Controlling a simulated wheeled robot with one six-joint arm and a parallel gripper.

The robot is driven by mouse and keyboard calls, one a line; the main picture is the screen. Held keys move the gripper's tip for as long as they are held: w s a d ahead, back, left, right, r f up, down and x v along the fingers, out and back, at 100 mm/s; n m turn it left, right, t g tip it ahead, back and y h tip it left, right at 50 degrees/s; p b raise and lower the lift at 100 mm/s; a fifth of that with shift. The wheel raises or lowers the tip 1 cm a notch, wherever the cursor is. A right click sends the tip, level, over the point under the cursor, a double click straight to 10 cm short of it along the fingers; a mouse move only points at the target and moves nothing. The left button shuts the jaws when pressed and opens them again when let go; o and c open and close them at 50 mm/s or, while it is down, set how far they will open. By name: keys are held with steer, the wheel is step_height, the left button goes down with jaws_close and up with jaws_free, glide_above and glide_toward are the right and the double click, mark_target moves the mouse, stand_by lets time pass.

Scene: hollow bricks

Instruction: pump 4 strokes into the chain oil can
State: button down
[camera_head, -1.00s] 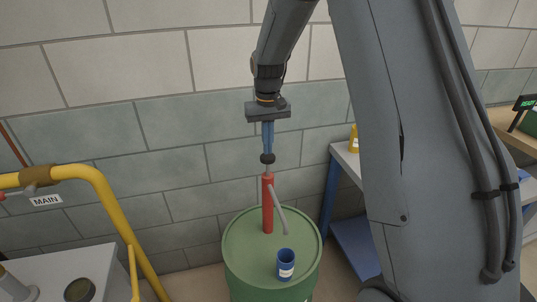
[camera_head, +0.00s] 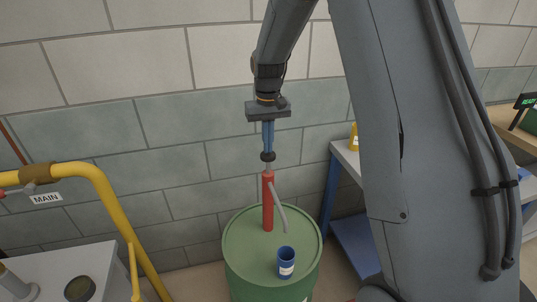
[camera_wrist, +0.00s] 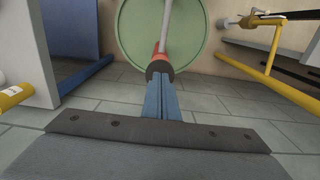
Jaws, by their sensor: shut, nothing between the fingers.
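A red hand pump (camera_head: 268,203) stands upright on the green drum (camera_head: 240,245). It has a black knob (camera_head: 268,157) on a short rod at its top and a grey spout (camera_head: 279,209) slanting down to the right. The chain oil can, blue with a white label (camera_head: 286,263), stands on the drum lid, below the spout's end in the picture. My gripper (camera_head: 268,149) points down with its blue fingers shut, their tips at the top of the knob. In the wrist view, the fingers meet the dark knob (camera_wrist: 160,68); whether they touch it is unclear. The can is not visible there.
A yellow pipe (camera_head: 105,190) with a valve and a MAIN label (camera_head: 46,198) runs at the left, above a grey cabinet (camera_head: 60,265). A bench with blue legs (camera_head: 337,195) and a yellow bottle (camera_head: 354,138) stands at the right. A block wall is behind.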

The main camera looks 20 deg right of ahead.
mark_target(268, 156)
steer(key=shift+f+b, duration=0.9)
steer(key=shift+f, duration=1.6)
steer(key=shift+r, duration=0.2)
steer(key=shift+r+p, duration=1.7)
steer(key=shift+r, duration=0.9)
steer(key=shift+f, duration=0.2)
